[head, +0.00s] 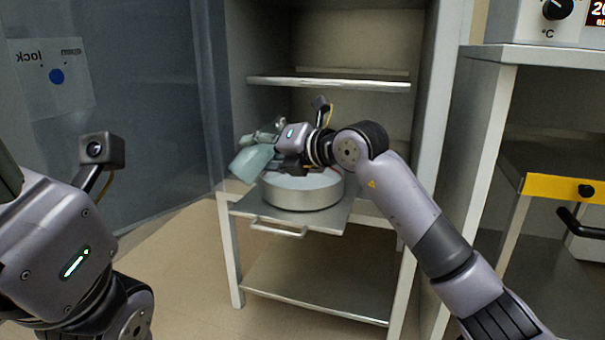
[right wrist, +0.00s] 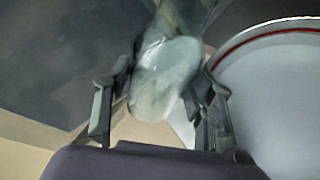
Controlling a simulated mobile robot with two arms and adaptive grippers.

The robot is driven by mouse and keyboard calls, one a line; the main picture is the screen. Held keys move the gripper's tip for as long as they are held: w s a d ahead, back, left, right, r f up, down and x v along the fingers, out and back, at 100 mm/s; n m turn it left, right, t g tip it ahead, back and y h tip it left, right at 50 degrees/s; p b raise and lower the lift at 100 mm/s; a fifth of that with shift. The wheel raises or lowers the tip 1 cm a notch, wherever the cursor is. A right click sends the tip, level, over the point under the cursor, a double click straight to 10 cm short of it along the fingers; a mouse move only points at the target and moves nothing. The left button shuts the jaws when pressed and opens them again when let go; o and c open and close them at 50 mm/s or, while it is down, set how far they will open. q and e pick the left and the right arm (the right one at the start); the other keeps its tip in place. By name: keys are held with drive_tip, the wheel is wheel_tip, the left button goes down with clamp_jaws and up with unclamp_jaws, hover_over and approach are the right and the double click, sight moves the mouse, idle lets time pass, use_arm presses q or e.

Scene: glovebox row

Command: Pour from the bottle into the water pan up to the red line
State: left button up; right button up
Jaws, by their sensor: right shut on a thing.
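The bottle (head: 254,162) is pale, translucent and green-grey. It is tilted at the left side of the water pan, partly hidden by my gripper. My right gripper (head: 279,152) is shut on it, above the pan's left rim. In the right wrist view the bottle (right wrist: 165,78) sits between both fingers. The water pan (head: 303,194) is a round, shallow metal pan. The right wrist view shows its pale inside and the red line (right wrist: 262,36) along the inner wall; I cannot tell the water level or see a stream. My left gripper's body (head: 62,245) is at lower left; its fingers are cut off.
The pan stands on a pulled-out metal shelf (head: 278,222) with a front handle. A fixed shelf (head: 330,84) spans the cabinet above my right gripper. A clear panel (head: 150,110) is at left. A bench with a yellow-fronted drawer (head: 550,187) is at right.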

drive_tip(key=shift+s+a+f+m+b, duration=0.15)
drive_tip(key=shift+m+b, duration=0.25)
drive_tip(key=shift+b, duration=0.2)
drive_tip(key=shift+y, duration=0.3)
drive_tip(key=shift+a, duration=0.1)
idle(0.4)
drive_tip(key=shift+r+m, duration=0.2)
drive_tip(key=shift+m, duration=0.2)
drive_tip(key=shift+s+a+r+m+y+p, duration=0.1)
drive_tip(key=shift+r+m+y+p, duration=0.15)
drive_tip(key=shift+m+y+p, duration=0.25)
drive_tip(key=shift+f, duration=0.45)
idle(0.6)
drive_tip(key=shift+a+f+m, duration=0.1)
drive_tip(key=shift+f+m, duration=0.25)
drive_tip(key=shift+m, duration=0.25)
drive_tip(key=shift+p, duration=0.35)
drive_tip(key=shift+r, duration=0.1)
